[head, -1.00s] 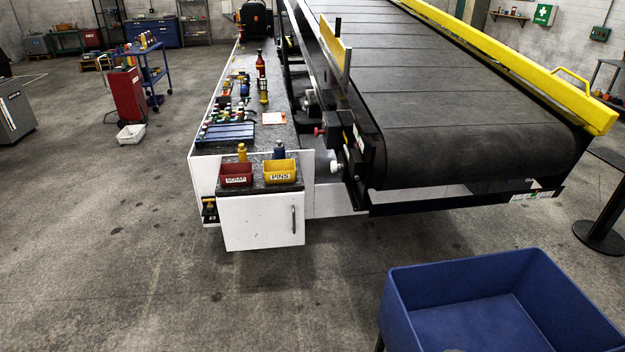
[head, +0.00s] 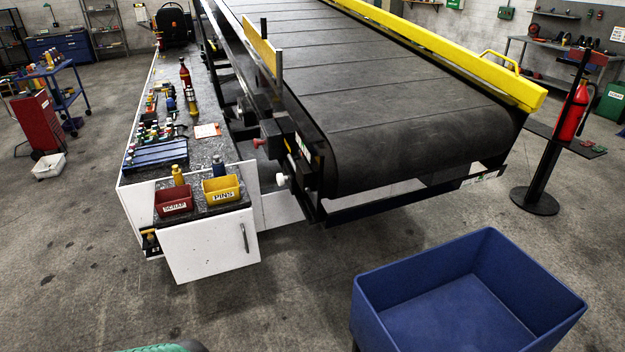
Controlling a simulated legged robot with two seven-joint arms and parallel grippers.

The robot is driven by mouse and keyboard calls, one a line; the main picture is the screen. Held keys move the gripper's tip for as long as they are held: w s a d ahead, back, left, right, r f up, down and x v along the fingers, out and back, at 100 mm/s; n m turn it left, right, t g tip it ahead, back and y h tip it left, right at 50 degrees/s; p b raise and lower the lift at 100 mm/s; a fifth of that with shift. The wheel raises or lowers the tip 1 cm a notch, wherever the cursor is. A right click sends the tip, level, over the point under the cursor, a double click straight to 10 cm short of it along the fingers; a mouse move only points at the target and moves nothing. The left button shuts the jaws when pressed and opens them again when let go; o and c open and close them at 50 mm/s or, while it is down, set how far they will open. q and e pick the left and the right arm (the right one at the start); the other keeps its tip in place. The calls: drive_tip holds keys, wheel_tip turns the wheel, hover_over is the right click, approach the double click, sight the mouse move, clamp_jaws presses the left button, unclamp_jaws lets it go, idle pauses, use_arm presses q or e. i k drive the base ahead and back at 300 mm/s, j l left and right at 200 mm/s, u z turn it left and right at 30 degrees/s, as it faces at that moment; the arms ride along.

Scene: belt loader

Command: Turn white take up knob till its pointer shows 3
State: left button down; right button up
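The white take up knob (head: 281,181) sits low on the near left side of the belt loader (head: 400,130), beside the black end bracket. It is small here, and its pointer and scale cannot be read. A red knob (head: 259,143) shows above and to the left of it. Neither of my grippers is in view, so no gripper shows near the knob.
A white bench with a red SCRAP bin (head: 173,202) and a yellow PINS bin (head: 222,190) stands left of the knob. An empty blue tub (head: 365,300) is at the front right. A post (head: 545,165) and fire extinguisher (head: 572,112) stand right.

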sight(280, 178)
drive_tip(key=i+j+z, duration=0.1)
drive_tip(key=j+z, duration=0.35)
drive_tip(key=j, duration=0.55)
drive_tip(key=j+z, duration=0.45)
drive_tip(key=j, duration=0.55)
